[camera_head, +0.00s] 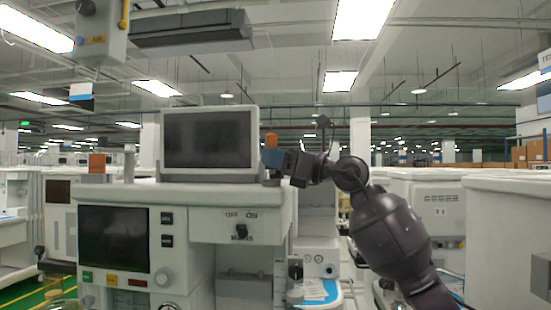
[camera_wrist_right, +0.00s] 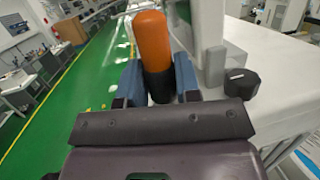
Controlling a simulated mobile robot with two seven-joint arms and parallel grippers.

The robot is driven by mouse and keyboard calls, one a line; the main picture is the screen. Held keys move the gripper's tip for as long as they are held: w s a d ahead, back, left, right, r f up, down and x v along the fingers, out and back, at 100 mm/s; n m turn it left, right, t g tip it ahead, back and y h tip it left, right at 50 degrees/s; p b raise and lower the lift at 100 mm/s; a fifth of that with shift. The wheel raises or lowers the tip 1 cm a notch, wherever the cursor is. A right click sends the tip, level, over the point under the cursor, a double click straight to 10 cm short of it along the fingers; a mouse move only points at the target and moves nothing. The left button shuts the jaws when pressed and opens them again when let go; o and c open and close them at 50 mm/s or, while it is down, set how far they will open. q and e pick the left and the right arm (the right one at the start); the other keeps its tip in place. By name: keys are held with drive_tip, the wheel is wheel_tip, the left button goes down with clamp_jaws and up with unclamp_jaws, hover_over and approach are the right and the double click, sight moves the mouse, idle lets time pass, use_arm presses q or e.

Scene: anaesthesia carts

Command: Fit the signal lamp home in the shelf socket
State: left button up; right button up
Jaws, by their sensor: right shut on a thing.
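The signal lamp (camera_head: 270,140) has an orange rounded cap. In the right wrist view the lamp (camera_wrist_right: 153,42) also shows a dark lower body between the blue finger pads. My right gripper (camera_head: 272,158) is shut on that body, and the cap stands clear above the fingers. The gripper is at the right end of the cart's top shelf (camera_head: 130,194), beside the monitor. A short dark round piece (camera_wrist_right: 242,83) stands on the white top, right of the gripper and apart from the lamp. I cannot tell whether it is the socket. The lamp's lower end is hidden. My left gripper is out of view.
A grey-framed monitor (camera_head: 208,143) stands on the cart top just left of the gripper. An orange-and-grey block (camera_head: 97,163) is farther left. A control panel with a dark screen (camera_head: 114,238) is below. More white carts (camera_head: 510,225) stand at the right.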

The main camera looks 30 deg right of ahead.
idle(0.7)
drive_tip(key=shift+f, duration=1.2)
drive_tip(key=o, duration=1)
drive_tip(key=shift+c, duration=0.2)
drive_tip(key=shift+s+d+f, duration=0.1)
drive_tip(key=shift+s+d, duration=0.15)
drive_tip(key=shift+d, duration=0.05)
drive_tip(key=b+v, duration=0.1)
drive_tip(key=v, duration=0.9)
drive_tip(key=shift+s, duration=0.1)
